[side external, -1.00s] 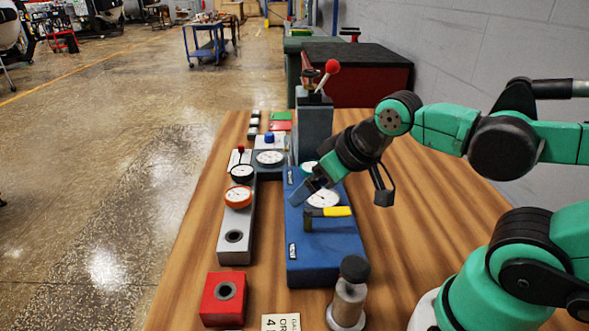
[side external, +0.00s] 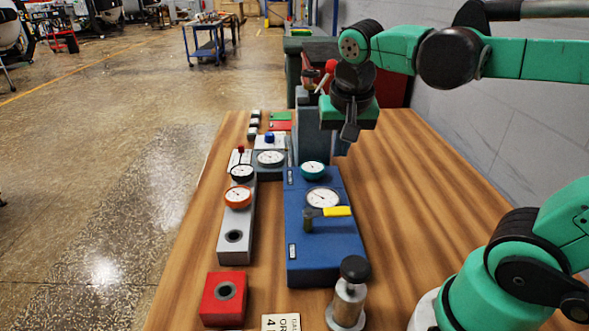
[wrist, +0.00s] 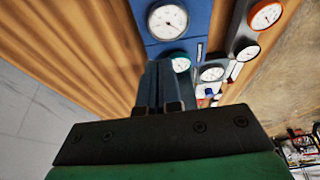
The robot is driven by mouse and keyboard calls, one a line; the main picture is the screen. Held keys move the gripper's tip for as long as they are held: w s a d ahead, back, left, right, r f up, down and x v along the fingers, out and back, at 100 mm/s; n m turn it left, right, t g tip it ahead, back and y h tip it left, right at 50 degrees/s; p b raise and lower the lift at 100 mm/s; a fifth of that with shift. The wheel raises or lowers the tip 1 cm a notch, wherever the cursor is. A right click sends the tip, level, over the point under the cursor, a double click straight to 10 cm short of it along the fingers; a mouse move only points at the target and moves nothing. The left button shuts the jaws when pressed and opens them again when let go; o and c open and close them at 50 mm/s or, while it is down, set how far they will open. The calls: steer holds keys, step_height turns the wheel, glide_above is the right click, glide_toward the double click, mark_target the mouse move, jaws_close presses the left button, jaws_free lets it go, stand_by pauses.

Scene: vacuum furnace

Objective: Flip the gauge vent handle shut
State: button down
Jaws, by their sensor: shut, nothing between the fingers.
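A yellow handle (side external: 337,211) lies level on a short dark post on the blue block (side external: 325,258), just in front of a white-faced gauge (side external: 322,197). It points to the right; I take it for the gauge vent handle. My gripper (side external: 348,134) is shut and empty, raised behind and to the right of the blue block, well apart from the handle. In the wrist view my closed fingers (wrist: 160,84) point toward the blue block with its white gauge (wrist: 167,20). The yellow handle is out of that view.
A teal gauge (side external: 312,168) sits at the blue block's back. A grey column (side external: 313,135) with a red-ball lever (side external: 330,66) stands behind, partly covered by my wrist. A black-knobbed cylinder (side external: 348,295) stands in front. Bare wood lies to the right.

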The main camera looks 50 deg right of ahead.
mark_target(327, 213)
steer(key=shift+f, duration=0.1)
steer(key=x, duration=0.9)
steer(key=shift+w+d+f, duration=0.1)
steer(key=shift+w, duration=0.05)
steer(key=shift+f, duration=0.35)
steer(key=shift+s+a+r, duration=0.1)
steer(key=shift+s+a, duration=1.3)
